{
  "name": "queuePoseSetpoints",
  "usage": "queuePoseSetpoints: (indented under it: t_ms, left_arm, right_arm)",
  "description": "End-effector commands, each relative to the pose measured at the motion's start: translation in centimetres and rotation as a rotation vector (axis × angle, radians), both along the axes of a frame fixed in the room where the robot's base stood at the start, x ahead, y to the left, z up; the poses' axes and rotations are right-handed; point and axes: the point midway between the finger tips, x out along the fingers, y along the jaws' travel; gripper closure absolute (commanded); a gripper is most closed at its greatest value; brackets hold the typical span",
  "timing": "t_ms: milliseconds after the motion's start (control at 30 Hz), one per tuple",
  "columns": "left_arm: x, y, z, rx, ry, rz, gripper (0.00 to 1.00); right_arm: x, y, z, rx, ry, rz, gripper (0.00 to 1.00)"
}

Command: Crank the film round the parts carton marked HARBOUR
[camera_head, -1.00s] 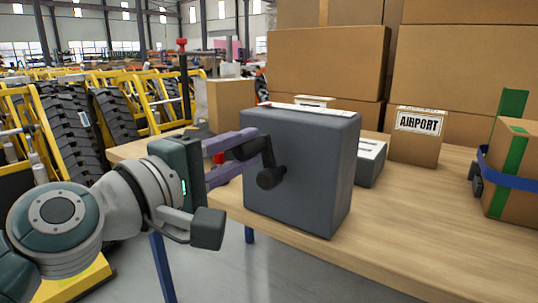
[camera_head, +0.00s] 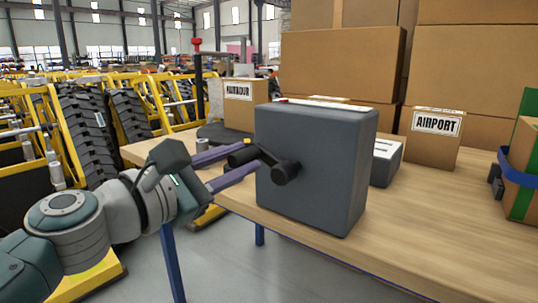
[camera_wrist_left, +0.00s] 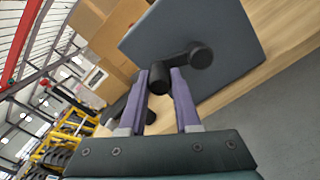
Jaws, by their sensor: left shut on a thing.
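The carton with the label that reads as HARBOUR (camera_head: 238,110) stands at the back left of the bench, on a dark round base (camera_head: 222,134). A red-topped post (camera_head: 197,70) rises beside it. A dark grey box (camera_head: 312,165) near the bench edge bears a black crank (camera_head: 285,172) on its side. My left gripper (camera_head: 228,162) is shut on the crank's handle, its purple fingers on either side of it. The wrist view shows the handle (camera_wrist_left: 160,78) between the fingertips. Film on the carton cannot be made out. My right gripper is not in view.
A carton marked AIRPORT (camera_head: 436,138) and a small grey box (camera_head: 386,162) stand behind the crank box. Large cartons (camera_head: 340,62) stack behind. The front right bench top is clear.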

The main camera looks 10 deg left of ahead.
Motion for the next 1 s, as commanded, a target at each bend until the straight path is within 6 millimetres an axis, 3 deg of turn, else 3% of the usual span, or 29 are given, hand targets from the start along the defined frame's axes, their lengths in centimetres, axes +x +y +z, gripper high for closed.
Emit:
queuePoseSetpoints:
  t_ms: [400,967,1000]
  left_arm:
    - [0.15,0.26,-1.04,-0.166,0.097,0.0,1.0]
    - [0.15,0.27,-1.19,-0.19,0.109,0.0,1.0]
    - [0.15,0.27,-1.19,-0.19,0.109,0.0,0.65]
  right_arm:
    - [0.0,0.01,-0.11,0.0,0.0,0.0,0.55]
    - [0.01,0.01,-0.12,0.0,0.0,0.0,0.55]
    - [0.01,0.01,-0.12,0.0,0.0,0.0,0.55]
